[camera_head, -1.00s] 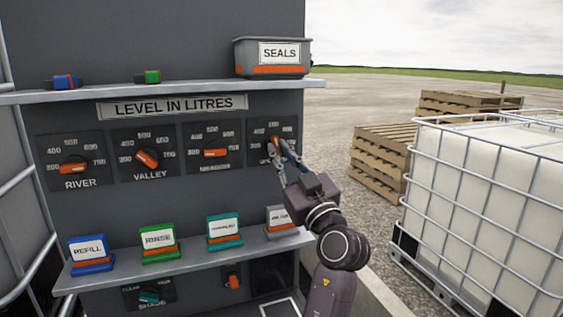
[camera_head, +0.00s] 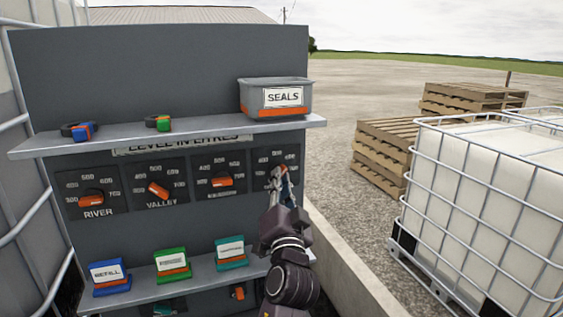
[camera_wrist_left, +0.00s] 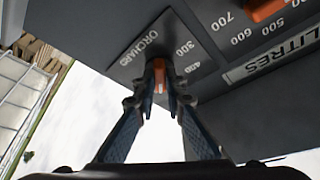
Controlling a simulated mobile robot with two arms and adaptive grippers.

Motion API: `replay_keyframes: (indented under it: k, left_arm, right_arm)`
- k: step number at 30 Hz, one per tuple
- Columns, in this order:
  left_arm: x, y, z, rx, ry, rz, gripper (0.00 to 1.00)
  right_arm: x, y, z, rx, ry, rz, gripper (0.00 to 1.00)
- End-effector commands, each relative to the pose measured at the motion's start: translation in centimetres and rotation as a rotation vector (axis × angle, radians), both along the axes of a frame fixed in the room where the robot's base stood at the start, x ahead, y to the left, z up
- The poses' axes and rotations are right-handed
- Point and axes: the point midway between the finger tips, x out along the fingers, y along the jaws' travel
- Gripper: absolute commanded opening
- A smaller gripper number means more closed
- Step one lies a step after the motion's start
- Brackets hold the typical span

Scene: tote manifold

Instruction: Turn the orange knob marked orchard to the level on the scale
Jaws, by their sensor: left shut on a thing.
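The orange orchard knob (camera_wrist_left: 159,76) sits on its dark dial plate, which reads ORCHARD, 300 and 400 in the left wrist view. My left gripper (camera_wrist_left: 159,84) is shut on this knob, one finger on each side, with a pale mark on the knob showing between them. In the head view my left gripper (camera_head: 281,176) covers much of the rightmost dial plate (camera_head: 264,156). The fingers hide most of the knob and some scale numbers there, so its exact setting is unclear. My right gripper is not in view.
Similar orange knobs sit to the left: river (camera_head: 91,198), valley (camera_head: 158,190) and a third (camera_head: 222,181). A shelf (camera_head: 200,134) with a SEALS bin (camera_head: 276,97) juts out above. A lower shelf (camera_head: 200,278) holds labelled boxes. A caged white tank (camera_head: 490,190) stands right.

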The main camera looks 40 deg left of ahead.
Motion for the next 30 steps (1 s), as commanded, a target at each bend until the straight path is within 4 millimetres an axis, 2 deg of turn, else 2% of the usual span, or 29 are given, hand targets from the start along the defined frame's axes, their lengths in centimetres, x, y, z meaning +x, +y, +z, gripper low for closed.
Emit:
replay_keyframes:
  k: [1,3,12,18,30]
  left_arm:
    - [-0.1,0.1,0.9,0.021,0.046,0.000,0.00]
    - [-0.1,0.1,1.0,0.051,0.105,-0.001,0.00]
    - [-0.2,0.1,0.9,0.185,0.355,0.001,0.00]
    - [-0.3,0.1,0.7,0.266,0.509,0.001,0.00]
    - [-0.3,0.2,0.7,0.376,0.720,0.002,0.00]
  right_arm:
    - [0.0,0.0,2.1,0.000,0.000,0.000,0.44]
    - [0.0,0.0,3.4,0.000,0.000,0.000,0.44]
    - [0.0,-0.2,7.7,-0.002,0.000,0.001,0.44]
    - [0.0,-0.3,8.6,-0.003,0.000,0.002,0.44]
    - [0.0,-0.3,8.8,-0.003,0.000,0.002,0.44]
